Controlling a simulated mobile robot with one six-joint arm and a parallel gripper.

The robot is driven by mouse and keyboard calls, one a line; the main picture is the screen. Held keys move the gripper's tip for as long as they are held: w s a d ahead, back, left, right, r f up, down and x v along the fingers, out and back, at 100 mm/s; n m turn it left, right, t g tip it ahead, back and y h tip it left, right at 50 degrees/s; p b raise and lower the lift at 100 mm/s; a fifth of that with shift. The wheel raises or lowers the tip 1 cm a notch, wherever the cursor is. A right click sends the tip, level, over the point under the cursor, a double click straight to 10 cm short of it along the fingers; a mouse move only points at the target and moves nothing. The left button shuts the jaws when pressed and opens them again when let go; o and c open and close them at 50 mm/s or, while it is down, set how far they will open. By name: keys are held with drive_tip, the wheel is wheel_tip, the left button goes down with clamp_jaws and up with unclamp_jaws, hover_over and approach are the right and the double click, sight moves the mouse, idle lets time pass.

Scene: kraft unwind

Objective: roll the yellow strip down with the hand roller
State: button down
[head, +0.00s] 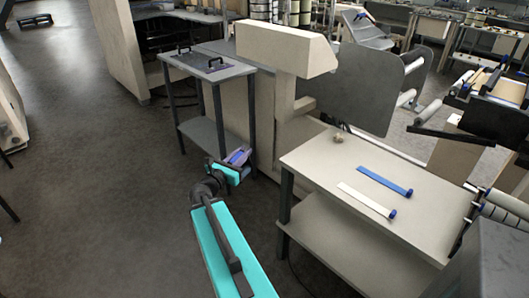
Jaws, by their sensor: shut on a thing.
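My gripper (236,161) is at the end of my cyan arm, left of the pale worktable (320,160) and in front of the small side table. It is shut on a small blue-purple thing (238,156), too small here to tell whether it is the hand roller. A pale cream strip (364,199) with a blue end lies flat on the worktable. A blue strip (383,180) with a blue end lies behind it. No strip looks clearly yellow. My gripper is apart from both strips.
A grey side table (208,66) with two black handles on top stands behind my gripper. A beige machine housing (285,48) rises behind the worktable. A small knob-like thing (339,136) sits near its back edge. Rollers (500,207) stand at the right.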

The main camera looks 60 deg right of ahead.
drive_tip(key=w+a+n+t+y, duration=0.1)
drive_tip(key=w+a+n+t, duration=0.15)
drive_tip(key=w+a, duration=0.75)
drive_tip(key=w+a+n+t, duration=0.1)
drive_tip(key=w+a+t, duration=0.35)
drive_tip(key=a, duration=0.95)
drive_tip(key=w+a+n+t+y, duration=0.1)
drive_tip(key=w+a+n, duration=0.1)
drive_tip(key=a, duration=1.2)
drive_tip(key=w+a+n+t+y, duration=0.1)
drive_tip(key=w+a+t+y, duration=0.1)
drive_tip(key=a, duration=1.2)
drive_tip(key=shift+w+a+r+n, duration=0.15)
drive_tip(key=shift+w+r+n, duration=0.1)
drive_tip(key=shift+r+n, duration=0.1)
